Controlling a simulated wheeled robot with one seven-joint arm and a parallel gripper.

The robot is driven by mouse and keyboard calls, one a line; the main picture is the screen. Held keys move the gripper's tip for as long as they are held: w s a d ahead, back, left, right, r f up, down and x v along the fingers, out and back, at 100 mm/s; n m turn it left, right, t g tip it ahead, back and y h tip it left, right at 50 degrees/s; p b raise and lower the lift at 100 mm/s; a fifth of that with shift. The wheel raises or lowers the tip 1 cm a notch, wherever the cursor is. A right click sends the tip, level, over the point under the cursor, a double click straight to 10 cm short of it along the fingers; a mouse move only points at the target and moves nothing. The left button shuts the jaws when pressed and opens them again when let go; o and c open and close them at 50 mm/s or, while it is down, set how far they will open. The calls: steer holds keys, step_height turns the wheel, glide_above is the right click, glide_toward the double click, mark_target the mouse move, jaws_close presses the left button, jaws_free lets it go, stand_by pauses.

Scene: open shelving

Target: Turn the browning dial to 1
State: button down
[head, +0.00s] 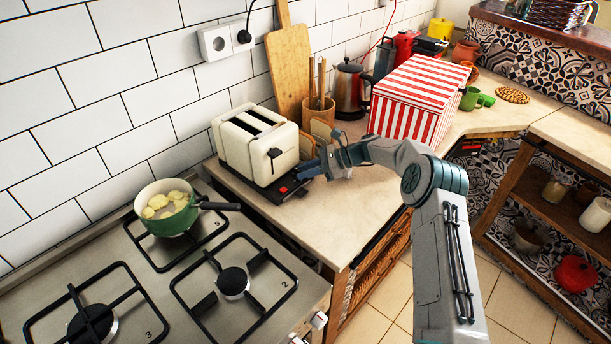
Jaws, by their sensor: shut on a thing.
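A cream toaster (243,146) with two slots on top stands on the counter against the tiled wall. Its dark lever (274,153) is on the end facing the counter's front right. A black control strip (285,191) with a small red mark juts out at the foot of that end. My gripper (301,172) reaches in from the right, low at this end. Its jaws are shut on the browning dial, which the fingers hide. The dial's number marks are too small to read.
A stove (155,283) with a green pot (170,222) of pale pieces is at left. Behind my arm stand a wooden utensil holder (318,110), a kettle (349,90) and a red-striped box (413,98). The counter (315,226) in front of the toaster is clear.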

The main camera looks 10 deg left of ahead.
stand_by(0.6)
steer(key=c, duration=1.3)
jaws_free()
steer(key=shift+o, duration=0.2)
steer(key=shift+g, duration=0.3)
steer(key=b+v, duration=0.2)
steer(key=v, duration=1.1)
steer(key=shift+d+r+b, duration=0.2)
steer(key=shift+d+b, duration=0.15)
steer(key=shift+w, duration=0.1)
